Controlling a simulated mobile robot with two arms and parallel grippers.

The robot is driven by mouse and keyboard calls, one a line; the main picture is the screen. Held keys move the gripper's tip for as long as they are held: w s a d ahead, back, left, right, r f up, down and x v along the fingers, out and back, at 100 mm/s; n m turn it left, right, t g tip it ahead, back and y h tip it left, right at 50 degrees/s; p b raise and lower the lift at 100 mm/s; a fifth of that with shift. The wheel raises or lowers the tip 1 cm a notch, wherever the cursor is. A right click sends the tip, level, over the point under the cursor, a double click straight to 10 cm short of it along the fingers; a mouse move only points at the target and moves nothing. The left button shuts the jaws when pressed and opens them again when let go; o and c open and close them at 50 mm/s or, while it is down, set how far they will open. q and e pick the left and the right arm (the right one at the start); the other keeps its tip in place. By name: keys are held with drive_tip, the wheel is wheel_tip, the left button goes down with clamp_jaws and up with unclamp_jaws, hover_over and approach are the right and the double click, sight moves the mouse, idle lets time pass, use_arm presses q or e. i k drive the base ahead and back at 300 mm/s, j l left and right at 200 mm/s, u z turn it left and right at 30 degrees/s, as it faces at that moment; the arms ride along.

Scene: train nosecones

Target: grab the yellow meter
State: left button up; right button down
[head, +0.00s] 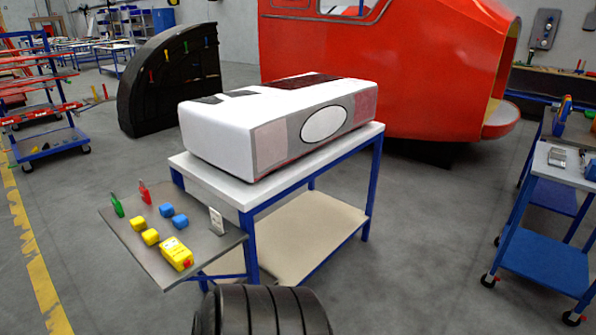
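The yellow meter (176,253), a boxy yellow device with a pale face and a small red part at its lower right end, lies on a grey side shelf (150,268). It is near the shelf's front right edge. Nothing is on top of it or touching it from a gripper. Neither of my grippers is in view.
Yellow blocks (150,237), blue blocks (180,222), a green clip (117,206), a red clip (146,192) and a white card stand (216,221) share the shelf. Right of it, a table (376,133) bears a large white nosecone (215,139). Blue carts (545,262) stand far right.

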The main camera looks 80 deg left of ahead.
sight(175, 252)
drive_tip(key=u, duration=3.35)
